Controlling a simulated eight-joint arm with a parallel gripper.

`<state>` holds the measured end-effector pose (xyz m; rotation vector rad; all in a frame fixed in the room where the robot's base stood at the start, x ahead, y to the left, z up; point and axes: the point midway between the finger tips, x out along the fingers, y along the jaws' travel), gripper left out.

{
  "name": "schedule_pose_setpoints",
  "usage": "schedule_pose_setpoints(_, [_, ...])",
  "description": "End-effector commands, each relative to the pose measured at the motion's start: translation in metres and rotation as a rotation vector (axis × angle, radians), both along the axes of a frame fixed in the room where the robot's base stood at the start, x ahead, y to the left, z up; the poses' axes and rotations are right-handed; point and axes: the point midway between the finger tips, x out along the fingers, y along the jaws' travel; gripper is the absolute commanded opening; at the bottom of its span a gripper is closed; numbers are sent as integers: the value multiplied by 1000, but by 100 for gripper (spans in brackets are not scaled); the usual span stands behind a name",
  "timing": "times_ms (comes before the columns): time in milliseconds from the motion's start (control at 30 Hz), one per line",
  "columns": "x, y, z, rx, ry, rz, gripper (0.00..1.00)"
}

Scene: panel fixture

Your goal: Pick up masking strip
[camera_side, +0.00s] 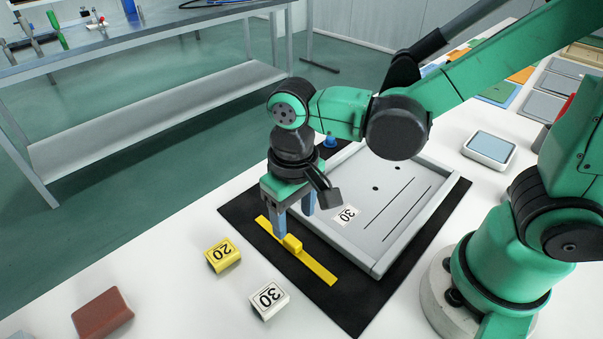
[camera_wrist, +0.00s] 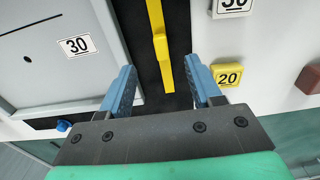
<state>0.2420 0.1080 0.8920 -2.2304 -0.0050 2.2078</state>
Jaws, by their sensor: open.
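The masking strip is a long flat yellow bar with a small raised yellow tab. In the side view the strip (camera_side: 318,269) lies on a black mat (camera_side: 237,211), along the near-left edge of the grey panel (camera_side: 395,178). My gripper (camera_side: 294,225) is above the strip, pointing down, its two blue fingers apart and empty. In the wrist view the strip (camera_wrist: 167,77) runs between the open fingers (camera_wrist: 160,70), apart from both, and its tab (camera_wrist: 160,46) lies ahead of the fingertips. In the side view one finger hides part of the strip.
A yellow block marked 20 (camera_side: 222,255) and a white block marked 30 (camera_side: 269,300) stand on the white table left of the mat. A reddish-brown block (camera_side: 103,314) is farther left. The panel has a raised rim, slots and a 30 label. A blue knob (camera_side: 330,141) is behind my gripper.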

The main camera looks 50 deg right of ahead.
Motion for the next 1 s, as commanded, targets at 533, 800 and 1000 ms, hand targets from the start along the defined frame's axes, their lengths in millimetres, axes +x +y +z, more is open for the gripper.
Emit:
schedule_pose_setpoints(533, [0, 2, -49, -5, 11, 0, 58])
schedule_pose_setpoints(800, [-1, 2, -58, -5, 10, 0, 58])
schedule_pose_setpoints(1000, [-1, 2, -58, -4, 10, 0, 55])
